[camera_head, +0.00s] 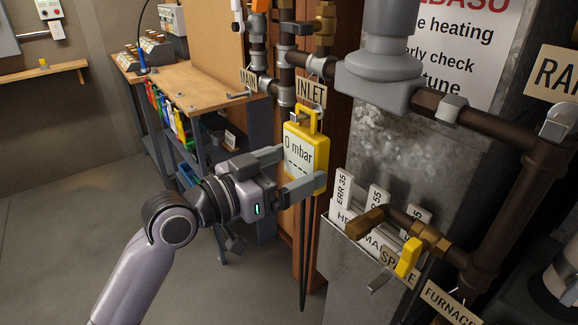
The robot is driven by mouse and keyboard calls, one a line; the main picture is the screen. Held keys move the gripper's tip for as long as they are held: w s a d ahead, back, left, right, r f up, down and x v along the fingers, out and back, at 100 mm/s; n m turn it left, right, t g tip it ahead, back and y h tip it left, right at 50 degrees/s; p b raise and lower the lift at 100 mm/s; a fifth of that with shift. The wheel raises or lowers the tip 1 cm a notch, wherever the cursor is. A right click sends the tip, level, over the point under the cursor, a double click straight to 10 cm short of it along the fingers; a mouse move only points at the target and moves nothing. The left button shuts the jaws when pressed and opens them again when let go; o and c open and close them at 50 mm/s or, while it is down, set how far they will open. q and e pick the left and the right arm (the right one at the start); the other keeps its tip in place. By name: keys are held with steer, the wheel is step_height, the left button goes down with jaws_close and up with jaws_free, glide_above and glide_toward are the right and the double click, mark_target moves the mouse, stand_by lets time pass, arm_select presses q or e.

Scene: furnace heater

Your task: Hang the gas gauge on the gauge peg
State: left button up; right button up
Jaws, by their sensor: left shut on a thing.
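The yellow gas gauge (306,157) reads "0 mbar" and has a yellow loop handle on top. My left gripper (291,170) is shut on it from the left, one finger at its upper side and one at its lower side. The gauge is upright in the air, with dark hoses hanging below it. Its handle is just below the INLET sign (311,91). I cannot tell which part is the gauge peg; a short grey peg-like piece (380,281) sticks out by the SPARE sign, and another grey piece (239,95) is at the bench edge. My right gripper is not in view.
Pipes with valves run along the top and right. A holder with white error cards (342,190) and a yellow-handled valve (408,258) stand to the right of the gauge. A wooden bench (190,84) is behind left. The floor at left is clear.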

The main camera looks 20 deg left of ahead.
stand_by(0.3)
arm_select(q)
steer(key=o, duration=0.6)
steer(key=shift+s+a+f, duration=0.1)
steer(key=shift+s+a, duration=0.15)
steer(key=b+v, duration=0.1)
steer(key=v, duration=0.5)
steer(key=s+a+f+n+y+p, duration=0.1)
steer(key=a+f+n+y, duration=0.15)
steer(key=f, duration=0.65)
steer(key=a+f+n+y+p, duration=0.1)
steer(key=f+n+y, duration=0.15)
steer(key=f, duration=0.65)
steer(key=s+f+g+y, duration=0.1)
steer(key=s+f, duration=0.3)
steer(key=f, duration=0.1)
steer(key=s+f+g+y+p, duration=0.1)
steer(key=s+f, duration=0.4)
steer(key=f, duration=0.1)
steer(key=s+f+g+y, duration=0.1)
steer(key=s+f, duration=0.3)
steer(key=f, duration=0.1)
steer(key=shift+s+a+f+g+y, duration=0.15)
steer(key=shift+s+a+g+y, duration=0.1)
steer(key=shift+g+y, duration=0.15)
